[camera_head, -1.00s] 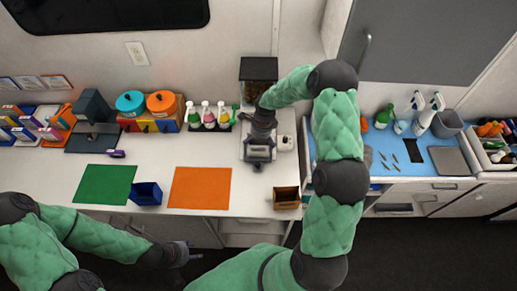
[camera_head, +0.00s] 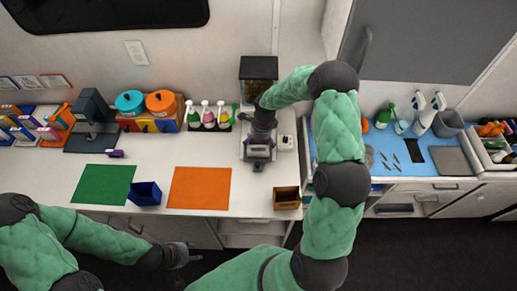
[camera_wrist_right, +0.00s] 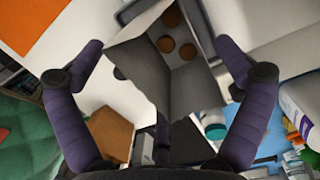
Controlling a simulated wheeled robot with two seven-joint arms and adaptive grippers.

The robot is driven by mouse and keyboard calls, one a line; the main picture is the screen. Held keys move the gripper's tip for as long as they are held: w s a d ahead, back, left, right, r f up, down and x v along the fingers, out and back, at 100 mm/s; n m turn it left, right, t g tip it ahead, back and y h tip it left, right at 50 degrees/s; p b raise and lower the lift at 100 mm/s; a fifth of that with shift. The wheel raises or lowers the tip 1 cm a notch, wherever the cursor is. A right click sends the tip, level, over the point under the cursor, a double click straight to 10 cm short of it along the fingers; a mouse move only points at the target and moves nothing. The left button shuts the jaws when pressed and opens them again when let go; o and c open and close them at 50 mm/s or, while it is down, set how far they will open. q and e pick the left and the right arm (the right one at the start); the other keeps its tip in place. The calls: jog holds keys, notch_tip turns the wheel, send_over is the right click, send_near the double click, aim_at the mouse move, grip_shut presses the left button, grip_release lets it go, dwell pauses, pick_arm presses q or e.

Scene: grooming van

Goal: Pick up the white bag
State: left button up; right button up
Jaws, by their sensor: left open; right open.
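A grey-white open-topped bag (camera_wrist_right: 165,75) shows in the right wrist view, with several round brown pieces in it. My right gripper (camera_wrist_right: 160,48) is open, with one finger on each side of the bag and gaps between the fingers and its sides. In the head view my right gripper (camera_head: 258,155) points down over the counter below the dark dispenser, and it largely hides the bag. My left gripper (camera_head: 183,256) is open and empty, low in front of the counter and away from the bag.
A dark dispenser (camera_head: 258,78) stands behind my right gripper, with a small white item (camera_head: 286,142) to its right. A brown box (camera_head: 287,198) sits at the counter's front edge. The orange mat (camera_head: 200,188), green mat (camera_head: 103,185) and blue bin (camera_head: 146,194) are to the left.

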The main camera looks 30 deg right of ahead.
jog(key=c, duration=1)
